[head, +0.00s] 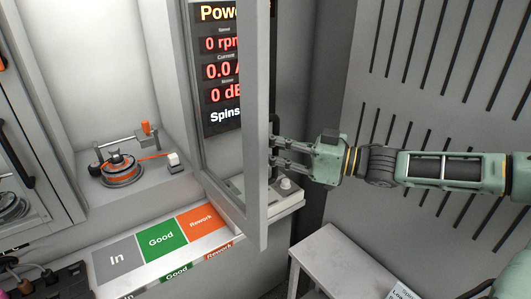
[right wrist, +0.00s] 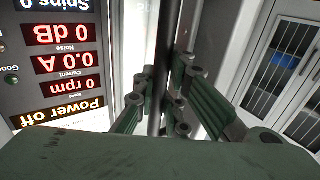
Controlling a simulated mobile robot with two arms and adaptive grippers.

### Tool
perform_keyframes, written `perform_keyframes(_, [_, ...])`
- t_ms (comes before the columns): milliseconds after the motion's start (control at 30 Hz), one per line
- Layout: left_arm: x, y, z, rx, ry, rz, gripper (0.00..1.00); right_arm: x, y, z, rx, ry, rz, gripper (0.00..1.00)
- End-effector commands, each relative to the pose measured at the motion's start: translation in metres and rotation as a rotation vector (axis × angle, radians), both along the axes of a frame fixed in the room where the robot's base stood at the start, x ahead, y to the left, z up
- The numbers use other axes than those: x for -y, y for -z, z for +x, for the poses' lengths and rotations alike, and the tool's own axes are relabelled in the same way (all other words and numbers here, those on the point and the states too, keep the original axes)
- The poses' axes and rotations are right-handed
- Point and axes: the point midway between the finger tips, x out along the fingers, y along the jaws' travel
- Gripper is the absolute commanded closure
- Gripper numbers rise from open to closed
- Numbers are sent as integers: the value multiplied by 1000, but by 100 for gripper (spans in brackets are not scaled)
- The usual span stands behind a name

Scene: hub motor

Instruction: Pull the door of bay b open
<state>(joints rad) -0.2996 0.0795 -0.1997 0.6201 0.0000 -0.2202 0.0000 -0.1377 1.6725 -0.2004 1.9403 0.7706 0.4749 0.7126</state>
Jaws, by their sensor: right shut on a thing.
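A grey-framed door (head: 254,170) stands swung out from the bay, seen nearly edge-on in the head view. The open bay (head: 110,60) behind it holds a round motor fixture (head: 122,170) with an orange-tipped clamp. I cannot read a bay letter. My right gripper (head: 277,150) is shut on the dark door handle (head: 272,128) on the door's right side. In the right wrist view the handle (right wrist: 158,75) runs as a dark upright bar between the fingers (right wrist: 160,108). My left gripper is not in view.
A display panel (head: 222,70) shows partly behind the door. A shelf with In, Good and Rework zones (head: 160,240) runs below the bay. A black box with cables (head: 50,284) sits at lower left. A small grey table (head: 335,265) stands at lower right; a slotted wall (head: 430,110) rises behind my arm.

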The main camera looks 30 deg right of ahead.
Motion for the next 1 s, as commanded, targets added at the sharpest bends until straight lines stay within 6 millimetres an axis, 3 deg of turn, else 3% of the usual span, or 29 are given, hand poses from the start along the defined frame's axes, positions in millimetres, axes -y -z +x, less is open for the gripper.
perform_keyframes(33, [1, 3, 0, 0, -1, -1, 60, 1, 7, -1, -12, -2, -2, 100])
perform_keyframes(633, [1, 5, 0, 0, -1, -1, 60, 5, 6, -2, -11, -7, 0, 100])
perform_keyframes(667, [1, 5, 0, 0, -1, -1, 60, 5, 6, -2, -11, -7, 0, 88])
perform_keyframes(800, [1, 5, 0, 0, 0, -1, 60, 5, 4, -2, -8, -7, 0, 76])
perform_keyframes(900, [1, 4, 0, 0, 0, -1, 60, 5, 3, -1, -5, -7, 0, 69])
perform_keyframes(1000, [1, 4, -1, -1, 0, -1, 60, 5, 2, -1, -4, -6, 0, 69])
